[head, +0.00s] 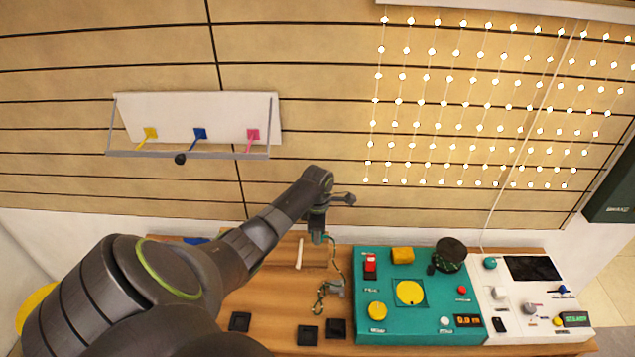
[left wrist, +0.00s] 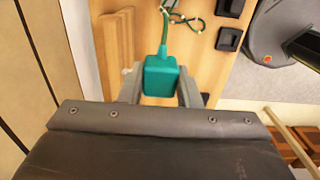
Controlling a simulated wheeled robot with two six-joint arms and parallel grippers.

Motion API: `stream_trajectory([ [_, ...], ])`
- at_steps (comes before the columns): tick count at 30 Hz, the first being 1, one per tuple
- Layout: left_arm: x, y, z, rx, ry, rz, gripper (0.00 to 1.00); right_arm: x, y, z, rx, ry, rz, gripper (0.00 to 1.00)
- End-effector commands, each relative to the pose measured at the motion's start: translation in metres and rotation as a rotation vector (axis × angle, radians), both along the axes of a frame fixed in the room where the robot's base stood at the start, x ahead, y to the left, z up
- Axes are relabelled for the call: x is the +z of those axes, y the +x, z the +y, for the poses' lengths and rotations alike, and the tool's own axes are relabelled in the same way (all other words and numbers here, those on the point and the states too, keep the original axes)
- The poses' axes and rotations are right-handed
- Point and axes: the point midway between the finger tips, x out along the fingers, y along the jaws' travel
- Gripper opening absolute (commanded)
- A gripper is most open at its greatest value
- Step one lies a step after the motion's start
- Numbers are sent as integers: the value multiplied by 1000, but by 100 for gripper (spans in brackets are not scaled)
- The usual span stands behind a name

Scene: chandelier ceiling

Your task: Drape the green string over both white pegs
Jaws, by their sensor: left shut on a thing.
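The green string (head: 338,262) runs down the wooden board beside the teal panel and curls at its lower end (head: 321,303). In the left wrist view, the string (left wrist: 181,17) leads to a teal block (left wrist: 161,78). My left gripper (head: 317,239) is shut on this block, with its fingers (left wrist: 161,90) on either side. One white peg (head: 299,253) shows just left of the gripper in the head view. I cannot make out a second white peg; my arm covers part of the board. My right gripper is not in view.
A teal panel (head: 372,338) with buttons and a white panel (head: 510,328) stand to the right. Black square sockets (head: 308,332) lie along the board's front. A wall rack (head: 190,110) with coloured hooks and a bead curtain (head: 480,100) are behind.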

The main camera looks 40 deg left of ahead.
Motion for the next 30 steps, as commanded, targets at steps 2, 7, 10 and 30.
stream_trajectory([
  [2, 0, 0, 0, 0, 0, 0, 8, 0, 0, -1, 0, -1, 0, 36],
  [7, 2, -2, 3, 1, 1, 1, 8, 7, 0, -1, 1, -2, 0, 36],
  [10, 3, -8, 9, 1, 0, 3, 8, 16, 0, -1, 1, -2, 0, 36],
  [30, -12, -51, 61, 1, 0, 1, 8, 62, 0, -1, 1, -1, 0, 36],
])
